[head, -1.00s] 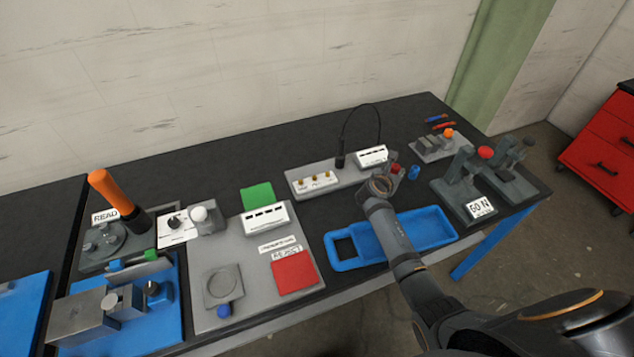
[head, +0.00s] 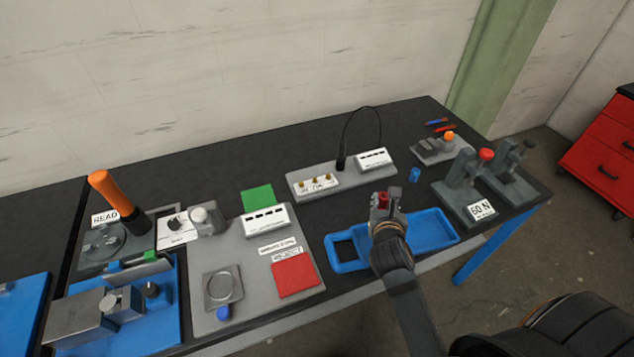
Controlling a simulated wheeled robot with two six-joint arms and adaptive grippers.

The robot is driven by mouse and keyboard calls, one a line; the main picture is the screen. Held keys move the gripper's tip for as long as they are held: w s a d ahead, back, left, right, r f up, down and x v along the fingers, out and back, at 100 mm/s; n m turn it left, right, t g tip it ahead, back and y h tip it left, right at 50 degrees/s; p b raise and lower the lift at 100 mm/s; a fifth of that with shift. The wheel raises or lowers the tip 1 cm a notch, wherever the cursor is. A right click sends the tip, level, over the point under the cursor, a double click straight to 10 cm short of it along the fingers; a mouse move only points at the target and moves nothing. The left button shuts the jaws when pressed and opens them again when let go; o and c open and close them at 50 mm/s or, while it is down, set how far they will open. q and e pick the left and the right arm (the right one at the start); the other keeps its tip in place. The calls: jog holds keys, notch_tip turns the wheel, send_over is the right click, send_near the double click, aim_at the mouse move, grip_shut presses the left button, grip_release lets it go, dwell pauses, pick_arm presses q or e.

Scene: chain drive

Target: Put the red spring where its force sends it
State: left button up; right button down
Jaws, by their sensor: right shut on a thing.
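My right gripper (head: 386,201) is shut on the red spring (head: 382,200), a small red piece between its fingers. It is above the blue tray (head: 440,222), near the tray's left-middle part. The fingers hide part of the spring. A force tester marked 50 N or 60 N (head: 481,209) with a red knob stands to the right. A grey plate (head: 240,285) on the left carries a green square (head: 257,198), a red square (head: 296,276) labelled something like reject, and a round recess (head: 222,287). My left gripper is not in view.
A small blue cylinder (head: 414,174) stands on the black table behind the tray. A grey gauge base (head: 330,182) with a cable is at the back. An orange handle (head: 112,192) rises at the left. Bare table lies behind the green square.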

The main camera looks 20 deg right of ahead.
jog(key=f+x, duration=0.1)
jog(key=x, duration=0.4)
jog(key=a+f+x, duration=0.1)
jog(key=x, duration=0.4)
jog(key=f+x, duration=0.1)
jog(key=x, duration=0.5)
jog(key=shift+s+a+p, duration=0.2)
jog(key=shift+s+p, duration=0.15)
jog(key=shift+w+d+f, duration=0.1)
jog(key=shift+w+f, duration=0.05)
jog(key=shift+f, duration=0.8)
jog(key=shift+w+f, duration=0.15)
jog(key=shift+f, duration=0.85)
jog(key=shift+f+b, duration=0.1)
jog(key=shift+b, duration=0.2)
jog(key=c, duration=1.1)
grip_release()
jog(key=shift+o, duration=0.2)
